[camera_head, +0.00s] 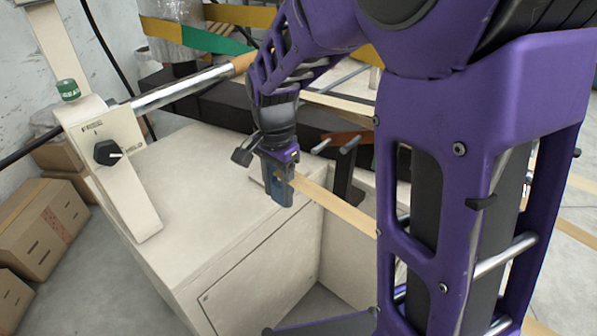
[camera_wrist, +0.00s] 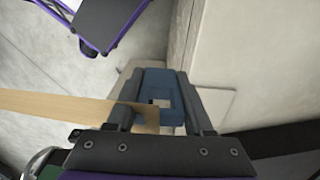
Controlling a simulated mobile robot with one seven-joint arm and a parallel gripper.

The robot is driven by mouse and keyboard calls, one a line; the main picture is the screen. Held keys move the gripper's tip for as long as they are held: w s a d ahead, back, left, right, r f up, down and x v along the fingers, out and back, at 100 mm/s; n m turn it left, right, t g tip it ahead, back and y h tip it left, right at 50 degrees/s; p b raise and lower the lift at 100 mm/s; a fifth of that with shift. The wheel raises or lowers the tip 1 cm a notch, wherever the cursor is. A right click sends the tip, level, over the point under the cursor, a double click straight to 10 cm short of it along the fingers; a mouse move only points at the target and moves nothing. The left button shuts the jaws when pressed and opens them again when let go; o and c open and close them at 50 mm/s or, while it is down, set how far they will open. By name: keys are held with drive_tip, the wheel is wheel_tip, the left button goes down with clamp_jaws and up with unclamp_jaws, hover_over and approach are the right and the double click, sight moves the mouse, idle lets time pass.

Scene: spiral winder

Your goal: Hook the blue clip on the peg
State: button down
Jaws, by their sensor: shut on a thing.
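My gripper (camera_head: 279,178) is shut on the blue clip (camera_head: 282,191) and holds it above the right edge of the cream machine cabinet. The clip also shows in the wrist view (camera_wrist: 172,94), between my two dark fingers. It has a small square opening. A flat tan strap (camera_head: 340,208) runs from the clip to the lower right in the head view and passes behind my purple body part. A dark upright with short peg-like rods (camera_head: 347,146) stands just right of my gripper. I cannot tell which rod is the peg; the clip is apart from them.
The cabinet top (camera_head: 205,175) is wide and clear. A white panel with a black knob (camera_head: 108,152) and a steel roller (camera_head: 185,88) stand at the left and back. Cardboard boxes (camera_head: 45,225) lie on the floor at the left.

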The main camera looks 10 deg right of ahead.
drive_tip(key=shift+s+a+r+p, duration=0.3)
drive_tip(key=shift+s+a, duration=0.25)
drive_tip(key=shift+a, duration=0.15)
drive_tip(key=shift+s+a+r+p, duration=0.3)
drive_tip(key=shift+s+a, duration=0.2)
drive_tip(key=shift+a, duration=0.15)
drive_tip(key=s+a, duration=0.5)
drive_tip(key=a, duration=0.1)
drive_tip(key=shift+a, duration=0.35)
drive_tip(key=shift+s, duration=0.1)
idle(0.9)
